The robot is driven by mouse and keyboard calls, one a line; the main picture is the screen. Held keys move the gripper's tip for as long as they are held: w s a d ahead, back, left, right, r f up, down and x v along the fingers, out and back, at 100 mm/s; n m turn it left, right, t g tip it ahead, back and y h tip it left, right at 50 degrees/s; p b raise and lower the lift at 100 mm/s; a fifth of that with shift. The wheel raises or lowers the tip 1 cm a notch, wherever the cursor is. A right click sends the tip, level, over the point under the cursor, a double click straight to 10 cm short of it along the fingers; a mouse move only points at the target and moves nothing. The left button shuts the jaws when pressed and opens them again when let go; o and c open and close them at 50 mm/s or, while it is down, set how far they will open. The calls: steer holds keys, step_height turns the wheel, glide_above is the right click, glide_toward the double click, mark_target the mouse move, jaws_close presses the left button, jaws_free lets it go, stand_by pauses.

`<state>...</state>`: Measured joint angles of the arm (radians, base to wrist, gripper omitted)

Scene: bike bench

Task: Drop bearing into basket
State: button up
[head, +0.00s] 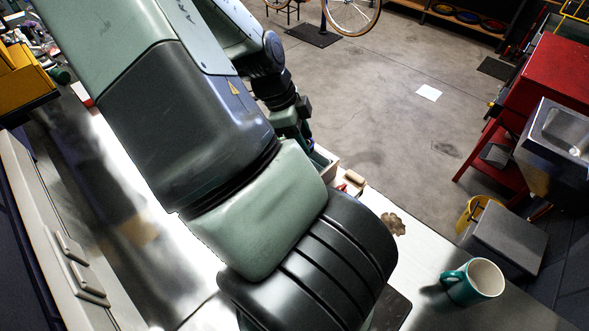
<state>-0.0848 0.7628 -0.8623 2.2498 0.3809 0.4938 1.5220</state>
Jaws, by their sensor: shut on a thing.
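My gripper (307,138) shows small and partly hidden beyond my own arm, near the middle of the head view. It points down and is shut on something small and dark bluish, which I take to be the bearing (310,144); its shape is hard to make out. Just below and right of it is a pale open-topped container (331,169), likely the basket, partly covered by my arm. The gripper appears above or beside its far edge; I cannot tell which.
The pale bench (430,262) holds a teal mug (458,288) at front right, a brown cookie-like piece (393,224) and small red and tan items (352,183) beside the container. A yellow bin (22,80) is at far left. A red cabinet (545,75) stands right, beyond open floor.

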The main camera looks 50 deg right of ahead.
steer(key=shift+f, duration=2.5)
steer(key=o, duration=1.1)
steer(key=shift+w, duration=0.1)
steer(key=shift+r, duration=0.1)
steer(key=v, duration=1)
steer(key=shift+a+r, duration=0.15)
steer(key=shift+r, duration=0.2)
